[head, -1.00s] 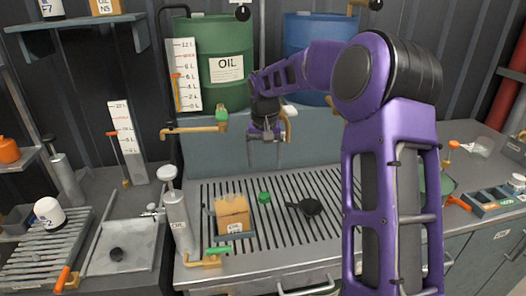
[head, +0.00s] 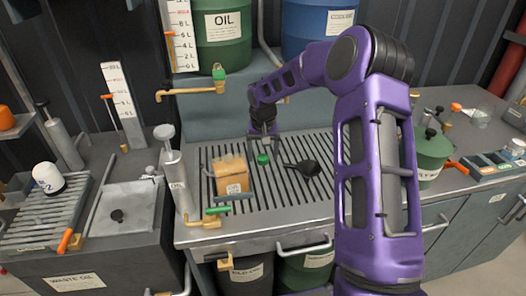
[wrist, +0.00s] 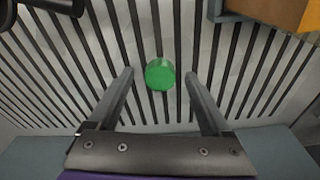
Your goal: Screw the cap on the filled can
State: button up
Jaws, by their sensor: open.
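The green cap (head: 263,159) lies on the slatted grate, between an orange-tan can and a black funnel. The can (head: 230,175) stands upright on the grate in a grey holder, with a white label on its front; I cannot see its fill level. My gripper (head: 262,146) is open and empty, pointing down just above the cap. In the wrist view the cap (wrist: 160,74) shows between and slightly beyond the two open fingertips (wrist: 159,75), touching neither. A corner of the can (wrist: 270,12) shows at the top right there.
The black funnel (head: 308,168) lies right of the cap. The slatted grate (head: 285,205) has free room in front. Oil (head: 222,30) and coolant (head: 318,25) drums stand behind.

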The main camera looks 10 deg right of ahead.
aim_at(263, 158)
jog(key=shift+c, duration=0.3)
grip_shut()
jog(key=shift+r+p, duration=1.65)
jog(key=shift+r, duration=0.9)
jog(key=s+a+r+b, duration=0.1)
jog(key=s+a+r, duration=0.2)
jog(key=r, duration=0.1)
jog(key=s+a+r+b, duration=0.2)
jog(key=s+a+r, duration=0.1)
jog(key=a+r, duration=0.1)
jog(key=s+a+r+b, duration=0.2)
jog(key=s+a+r, duration=0.2)
jog(key=shift+r, duration=0.2)
jog(key=shift+f+b, duration=1.5)
jog(key=shift+f, duration=0.4)
